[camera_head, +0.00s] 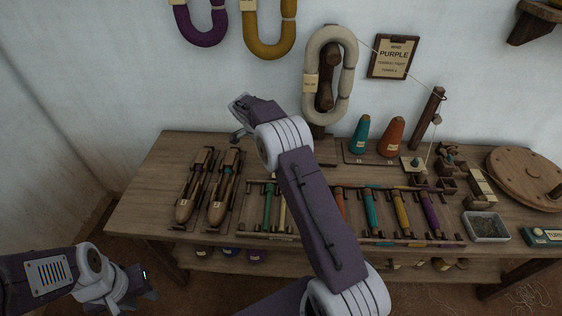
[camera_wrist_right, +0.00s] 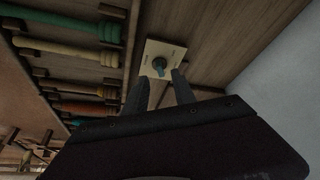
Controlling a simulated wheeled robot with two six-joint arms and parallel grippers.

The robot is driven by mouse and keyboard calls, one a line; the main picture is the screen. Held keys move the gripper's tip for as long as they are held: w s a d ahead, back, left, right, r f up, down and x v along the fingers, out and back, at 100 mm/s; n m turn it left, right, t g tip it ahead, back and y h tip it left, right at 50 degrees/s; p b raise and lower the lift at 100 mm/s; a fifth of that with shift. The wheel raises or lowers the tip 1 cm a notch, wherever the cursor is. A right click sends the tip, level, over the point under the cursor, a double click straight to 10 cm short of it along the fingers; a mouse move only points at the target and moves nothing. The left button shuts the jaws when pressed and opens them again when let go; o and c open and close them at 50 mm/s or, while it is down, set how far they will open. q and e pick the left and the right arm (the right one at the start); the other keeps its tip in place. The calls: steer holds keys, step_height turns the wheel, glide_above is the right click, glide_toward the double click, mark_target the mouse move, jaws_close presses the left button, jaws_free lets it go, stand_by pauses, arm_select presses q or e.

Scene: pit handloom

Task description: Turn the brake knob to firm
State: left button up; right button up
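The knob's setting is too small to read. In the head view I cannot make out this knob; my right arm crosses that part of the bench. My left gripper (camera_head: 140,284) is low at the left, away from the bench; its fingers are unclear.
The wooden bench (camera_head: 150,190) stands against the wall. A rack of coloured bobbins (camera_head: 402,210) lies along its front, close beside the knob plate in the wrist view. Two shuttles (camera_head: 220,195) lie at left. Two cones (camera_head: 391,138), a post (camera_head: 428,117) and a grey tray (camera_head: 486,226) stand at right.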

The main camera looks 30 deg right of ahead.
steer(key=shift+p+v, duration=0.3)
steer(key=shift+v, duration=1.65)
step_height(320, 180, up, 5)
steer(key=t, duration=0.1)
steer(key=s+a+r+n+y, duration=0.1)
steer(key=s+a+r+n, duration=0.2)
steer(key=s, duration=0.5)
steer(key=s+a+f+n+y, duration=0.1)
steer(key=s+a+f+n, duration=0.25)
steer(key=s, duration=0.35)
steer(key=s+a+f+n+y, duration=0.1)
steer(key=s+a+f+n, duration=0.15)
steer(key=s+n, duration=0.3)
steer(key=s+a+f+n+y, duration=0.2)
steer(key=s+f+n, duration=0.2)
steer(key=s, duration=0.3)
step_height(320, 180, up, 17)
steer(key=n+p, duration=0.2)
steer(key=p, duration=1.5)
steer(key=shift+w+f, duration=0.2)
steer(key=shift+w, duration=0.25)
